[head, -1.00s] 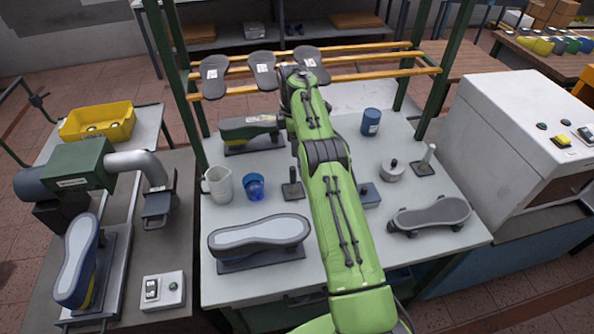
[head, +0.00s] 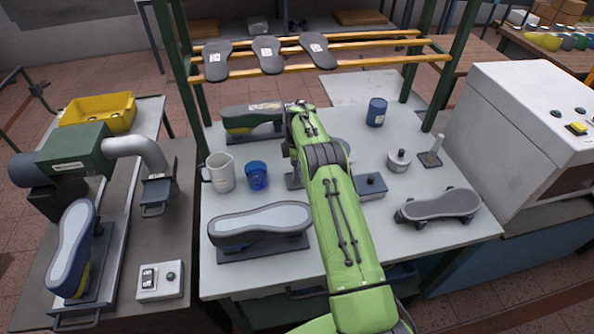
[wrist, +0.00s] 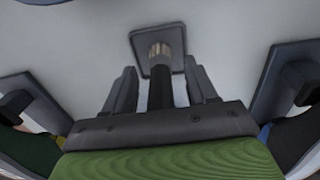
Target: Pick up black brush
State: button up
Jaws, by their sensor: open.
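The black brush (wrist: 160,88) shows in the wrist view as a black shaft with a ribbed tan end, over a dark square base plate (wrist: 158,42). My gripper (wrist: 161,70) is open, with one finger on each side of the shaft and a visible gap to each. In the head view my green arm reaches over the table and hides the brush.
On the white table (head: 225,285), a white jug (head: 220,173) and blue cup (head: 257,176) stand left of my arm. A shoe last (head: 260,222) lies in front and another (head: 252,118) behind. A grey box (head: 371,186) and sole-shaped piece (head: 440,206) are to the right.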

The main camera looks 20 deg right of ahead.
grip_shut()
jog(key=shift+r, duration=0.1)
notch_tip(320, 180, up, 10)
jog(key=shift+p, duration=0.55)
